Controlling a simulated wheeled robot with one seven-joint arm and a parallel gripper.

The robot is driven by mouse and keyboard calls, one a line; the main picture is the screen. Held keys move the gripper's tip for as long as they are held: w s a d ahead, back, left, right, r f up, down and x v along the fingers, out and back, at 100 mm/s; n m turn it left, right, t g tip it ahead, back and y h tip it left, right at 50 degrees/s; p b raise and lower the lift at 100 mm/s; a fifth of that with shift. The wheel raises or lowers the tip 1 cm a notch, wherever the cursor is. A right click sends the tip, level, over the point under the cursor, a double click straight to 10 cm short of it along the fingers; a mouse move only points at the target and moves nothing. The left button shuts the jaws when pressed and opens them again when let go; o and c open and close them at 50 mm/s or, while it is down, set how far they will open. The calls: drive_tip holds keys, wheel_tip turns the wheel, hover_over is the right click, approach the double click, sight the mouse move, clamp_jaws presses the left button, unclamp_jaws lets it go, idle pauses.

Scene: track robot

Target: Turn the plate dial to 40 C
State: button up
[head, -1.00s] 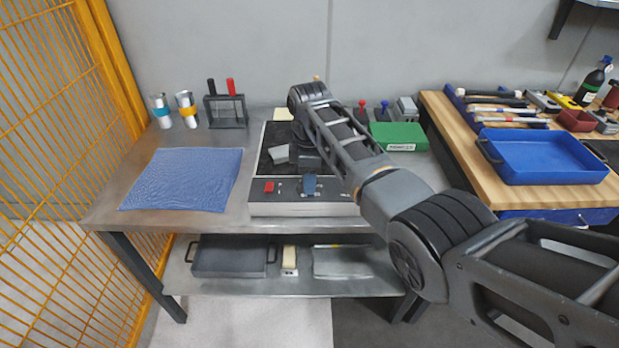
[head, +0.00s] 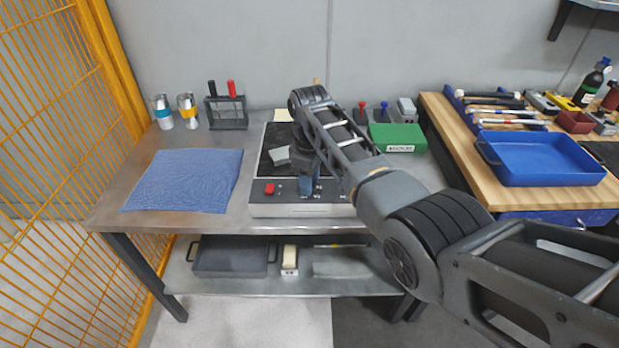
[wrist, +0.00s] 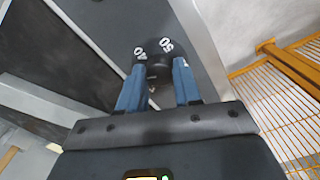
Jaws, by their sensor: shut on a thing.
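White numbers show on the panel past the fingertips; the left one looks like 40 and the right one like 50. I cannot make out a pointer mark on the dial. In the head view a blue finger (head: 307,186) shows at the panel, and my arm hides the panel's right part.
A red switch (head: 269,189) sits on the panel left of my gripper. A blue cloth (head: 185,180) lies on the left of the bench. A green box (head: 398,138) stands behind my arm. An orange mesh fence (head: 60,170) runs along the left side.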

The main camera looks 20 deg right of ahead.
drive_tip(key=m, duration=0.4)
drive_tip(key=shift+m+p, duration=0.35)
drive_tip(key=shift+m, duration=0.05)
drive_tip(key=m, duration=0.4)
drive_tip(key=shift+m, duration=0.3)
drive_tip(key=o, duration=1)
drive_tip(key=shift+o, duration=0.2)
drive_tip(key=shift+r, duration=0.1)
wheel_tip(320, 180, up, 8)
drive_tip(key=shift+f, duration=0.15)
drive_tip(key=shift+s+f, duration=0.1)
